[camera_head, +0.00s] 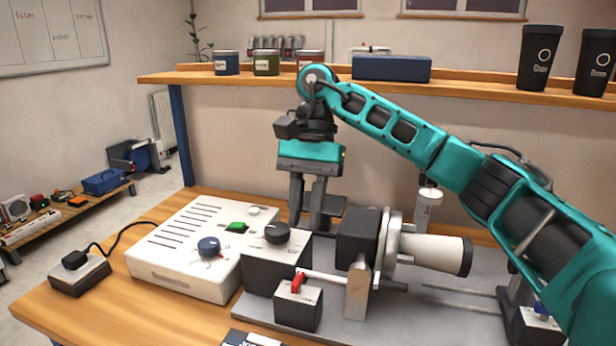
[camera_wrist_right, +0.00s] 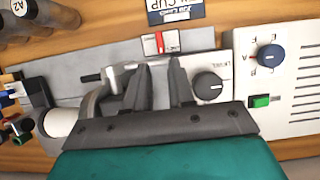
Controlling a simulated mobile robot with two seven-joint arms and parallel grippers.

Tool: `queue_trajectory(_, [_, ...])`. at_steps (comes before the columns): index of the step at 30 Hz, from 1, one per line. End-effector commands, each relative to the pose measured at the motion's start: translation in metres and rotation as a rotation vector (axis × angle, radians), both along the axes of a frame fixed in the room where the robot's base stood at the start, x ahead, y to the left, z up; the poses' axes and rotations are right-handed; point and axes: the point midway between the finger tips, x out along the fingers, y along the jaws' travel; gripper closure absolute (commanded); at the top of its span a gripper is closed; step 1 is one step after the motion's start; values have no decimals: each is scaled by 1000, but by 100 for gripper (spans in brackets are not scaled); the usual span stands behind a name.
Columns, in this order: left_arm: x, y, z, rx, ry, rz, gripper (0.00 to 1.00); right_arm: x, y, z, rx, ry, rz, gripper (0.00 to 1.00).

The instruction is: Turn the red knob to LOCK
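The red knob (camera_head: 298,283) is a small red lever on top of a small black box (camera_head: 298,308) with a light top plate, in front of the laser marker. It also shows in the right wrist view as a red bar (camera_wrist_right: 160,42) on its light plate. My right gripper (camera_head: 308,222) points down behind the black knob's box, back from the red knob and above it. Its two fingers (camera_wrist_right: 161,75) are apart with nothing between them. The lettering by the red knob is too small to read. My left gripper is in neither view.
A black knob (camera_head: 277,232) tops a larger box behind the red one. A white control box (camera_head: 185,265) with a blue knob (camera_head: 209,246) and green button (camera_head: 237,226) stands left. The rotary chuck and white cylinder (camera_head: 436,252) stand right. A shelf (camera_head: 460,88) spans the back.

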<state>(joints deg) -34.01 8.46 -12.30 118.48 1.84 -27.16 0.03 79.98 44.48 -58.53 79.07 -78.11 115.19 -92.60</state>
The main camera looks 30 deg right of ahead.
Motion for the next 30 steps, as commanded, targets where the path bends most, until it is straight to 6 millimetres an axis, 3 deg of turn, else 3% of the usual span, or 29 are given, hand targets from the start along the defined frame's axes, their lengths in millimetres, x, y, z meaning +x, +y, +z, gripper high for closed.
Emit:
queue_trajectory(1, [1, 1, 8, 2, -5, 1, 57, 3, -3, 14, -2, -3, -4, 77])
queue_trajectory(6, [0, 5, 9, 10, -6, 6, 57, 8, -9, 30, -1, -1, -2, 77])
queue_trajectory(20, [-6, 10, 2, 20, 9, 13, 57, 9, -10, 35, 0, 0, 0, 77])
queue_trajectory(30, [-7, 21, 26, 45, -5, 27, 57, 9, -10, 70, 0, 0, 0, 77])
